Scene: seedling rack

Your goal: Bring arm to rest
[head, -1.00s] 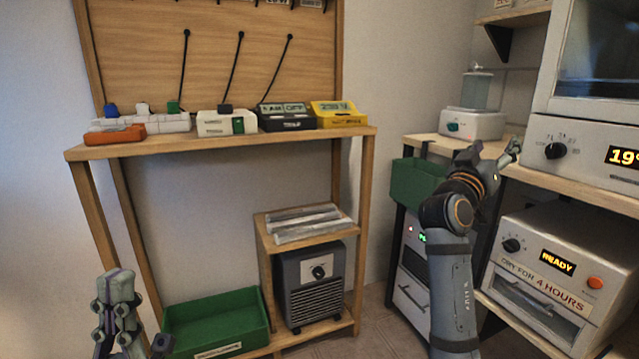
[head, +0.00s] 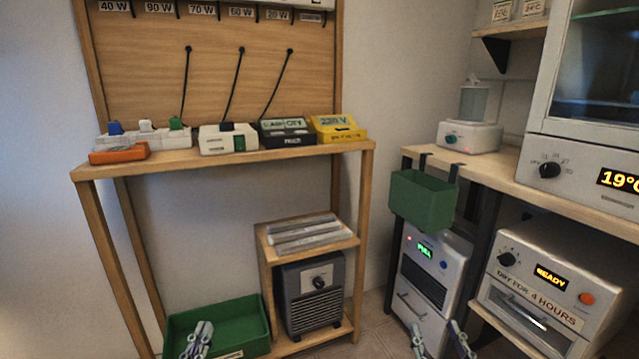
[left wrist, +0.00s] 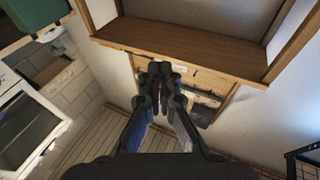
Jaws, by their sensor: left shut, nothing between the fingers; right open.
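My left gripper (head: 199,332) is at the bottom of the head view, in front of the green tray on the rack's low shelf. Its fingers are together with nothing between them; the left wrist view (left wrist: 160,72) shows the same closed fingertips. My right gripper (head: 439,332) is at the bottom edge of the head view, right of centre. Its two fingers stand apart, empty, in front of the white cabinet (head: 437,262). Most of both arms is out of the head view.
A wooden rack (head: 225,158) carries a white power strip, an orange box and several small devices. Below are the green tray (head: 254,306) and a dark heater unit (head: 313,292). A green bin (head: 423,203) hangs from the right counter, near a white oven (head: 560,285).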

